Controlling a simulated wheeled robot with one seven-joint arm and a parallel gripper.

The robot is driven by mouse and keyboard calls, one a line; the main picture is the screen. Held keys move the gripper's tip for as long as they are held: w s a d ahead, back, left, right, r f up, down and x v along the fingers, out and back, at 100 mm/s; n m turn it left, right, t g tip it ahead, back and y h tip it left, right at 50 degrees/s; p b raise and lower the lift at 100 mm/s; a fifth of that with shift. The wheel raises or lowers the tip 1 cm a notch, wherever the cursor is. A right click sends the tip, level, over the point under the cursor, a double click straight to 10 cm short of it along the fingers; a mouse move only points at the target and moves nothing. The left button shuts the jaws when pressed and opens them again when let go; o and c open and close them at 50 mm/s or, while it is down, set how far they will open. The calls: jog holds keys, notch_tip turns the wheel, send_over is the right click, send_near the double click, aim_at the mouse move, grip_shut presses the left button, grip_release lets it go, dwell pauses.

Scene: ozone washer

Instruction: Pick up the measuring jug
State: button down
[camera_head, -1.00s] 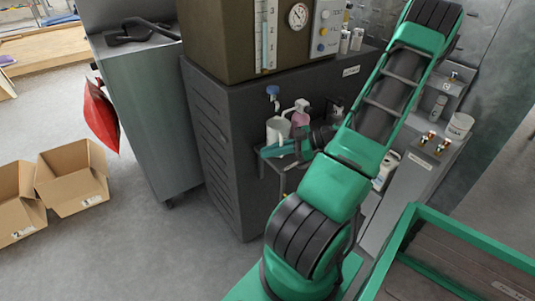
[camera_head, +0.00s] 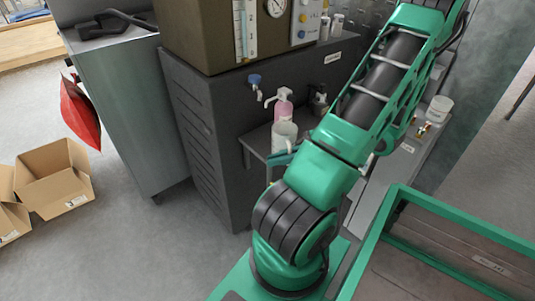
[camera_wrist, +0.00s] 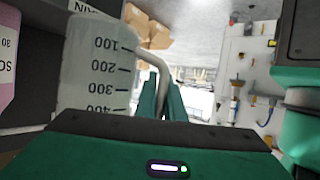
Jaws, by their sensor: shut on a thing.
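The measuring jug (camera_head: 284,134) is a pale, see-through vessel in front of the pink bottle in the head view. In the wrist view it fills the upper left (camera_wrist: 92,68), with dark marks from 100 to 400 and its handle on the right side. My gripper (camera_head: 281,157) is at the jug, mostly hidden behind my arm in the head view. In the wrist view its two green fingers (camera_wrist: 161,92) are shut on the jug's handle. I cannot tell how far the jug's base is from the grey shelf.
A pink pump bottle (camera_head: 283,106) stands on the grey shelf (camera_head: 256,142) close behind the jug. A blue-handled tap (camera_head: 254,80) sticks out from the dark cabinet (camera_head: 200,125) at left. A green-framed table (camera_head: 375,240) is at lower right. Open floor lies at lower left.

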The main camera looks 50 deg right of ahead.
jog(key=s+a, duration=0.1)
jog(key=s, duration=0.5)
jog(key=shift+a, duration=0.2)
